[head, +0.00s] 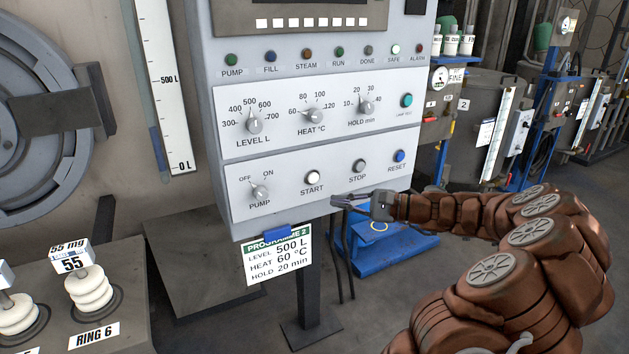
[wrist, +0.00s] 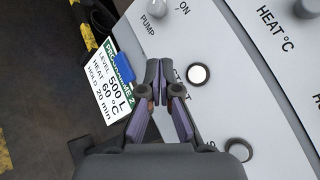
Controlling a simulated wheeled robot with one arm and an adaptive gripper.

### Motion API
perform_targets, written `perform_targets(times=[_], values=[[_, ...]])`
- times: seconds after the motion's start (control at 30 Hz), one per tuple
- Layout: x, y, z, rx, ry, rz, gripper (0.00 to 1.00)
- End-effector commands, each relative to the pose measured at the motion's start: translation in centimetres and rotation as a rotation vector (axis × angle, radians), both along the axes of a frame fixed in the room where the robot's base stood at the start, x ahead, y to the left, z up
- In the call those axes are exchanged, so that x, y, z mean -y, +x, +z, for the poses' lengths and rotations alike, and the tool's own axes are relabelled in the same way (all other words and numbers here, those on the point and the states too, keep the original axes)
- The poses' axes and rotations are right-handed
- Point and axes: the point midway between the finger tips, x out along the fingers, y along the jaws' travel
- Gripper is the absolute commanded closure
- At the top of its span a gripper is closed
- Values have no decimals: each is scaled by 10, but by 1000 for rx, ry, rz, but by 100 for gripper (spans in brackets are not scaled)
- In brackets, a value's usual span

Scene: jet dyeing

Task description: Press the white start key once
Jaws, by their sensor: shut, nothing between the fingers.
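The white start key (head: 313,178) is a round button on the lower panel of the grey control box, above the label START. It also shows in the wrist view (wrist: 198,74), just right of my fingertips. My gripper (head: 338,200) is shut and empty. In the head view its tips are below and right of the start key. In the wrist view the fingertips (wrist: 158,66) partly cover the START lettering and look apart from the key. Whether they touch the panel cannot be told.
The stop key (head: 359,166) and blue reset key (head: 399,156) sit to the right of start. The pump knob (head: 260,193) is to the left. A programme card (head: 278,258) hangs below the panel. A blue stand (head: 390,245) is on the floor behind my arm.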

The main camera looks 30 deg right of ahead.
Motion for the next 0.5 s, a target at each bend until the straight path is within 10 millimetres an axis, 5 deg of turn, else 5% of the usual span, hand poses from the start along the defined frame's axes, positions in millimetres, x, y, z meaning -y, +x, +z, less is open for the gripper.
perform_targets(times=[0.27, 0.5], values=[[1, 9, 1, -1, 0, 1, 100], [3, 37, -1, -3, -1, 3, 100]])
